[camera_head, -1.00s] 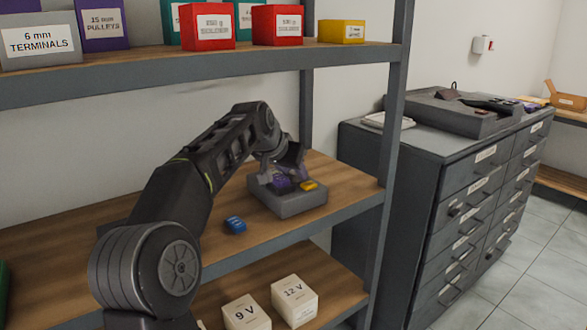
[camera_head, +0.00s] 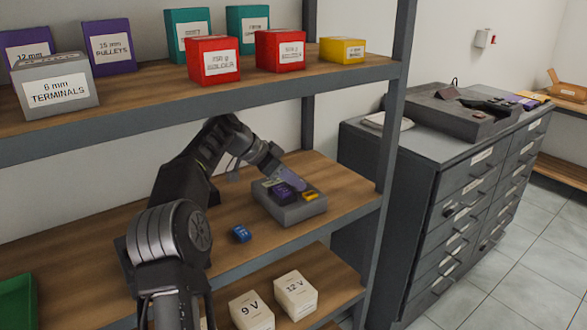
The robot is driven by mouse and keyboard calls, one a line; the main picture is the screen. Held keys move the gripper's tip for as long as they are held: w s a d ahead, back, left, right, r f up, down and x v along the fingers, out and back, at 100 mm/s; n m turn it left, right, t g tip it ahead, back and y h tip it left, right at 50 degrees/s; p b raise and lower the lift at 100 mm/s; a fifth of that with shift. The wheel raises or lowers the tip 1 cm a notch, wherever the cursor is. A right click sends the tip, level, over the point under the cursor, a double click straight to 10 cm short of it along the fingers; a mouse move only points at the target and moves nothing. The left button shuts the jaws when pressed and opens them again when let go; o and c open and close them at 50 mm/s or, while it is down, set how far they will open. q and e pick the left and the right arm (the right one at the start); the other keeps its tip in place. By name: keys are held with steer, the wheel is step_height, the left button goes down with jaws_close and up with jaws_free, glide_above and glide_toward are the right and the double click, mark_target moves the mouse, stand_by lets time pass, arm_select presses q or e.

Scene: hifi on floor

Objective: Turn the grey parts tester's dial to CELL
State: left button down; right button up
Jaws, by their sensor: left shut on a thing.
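A grey box-like unit (camera_head: 292,213), which looks like the tester, sits on the middle wooden shelf. A dark purple piece (camera_head: 283,194) and a small yellow-orange piece (camera_head: 310,196) show on its top. My left gripper (camera_head: 291,180) reaches over the unit from the left and is shut, it seems on the purple piece. The contact is small and partly covered by the gripper. I cannot read any dial marking or the word CELL. My right gripper is not in view.
White boxes (camera_head: 295,294) stand below. Labelled boxes (camera_head: 213,61) line the shelf above, over my arm. A shelf post (camera_head: 385,150) rises to the right, before a drawer cabinet (camera_head: 440,190) carrying a grey console (camera_head: 450,112).

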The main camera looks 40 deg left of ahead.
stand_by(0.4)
arm_select(q)
steer(key=c, duration=1.3)
jaws_free()
steer(key=p+v, duration=0.1)
steer(key=v, duration=0.7)
steer(key=shift+a+f, duration=0.1)
steer(key=shift+f, duration=0.1)
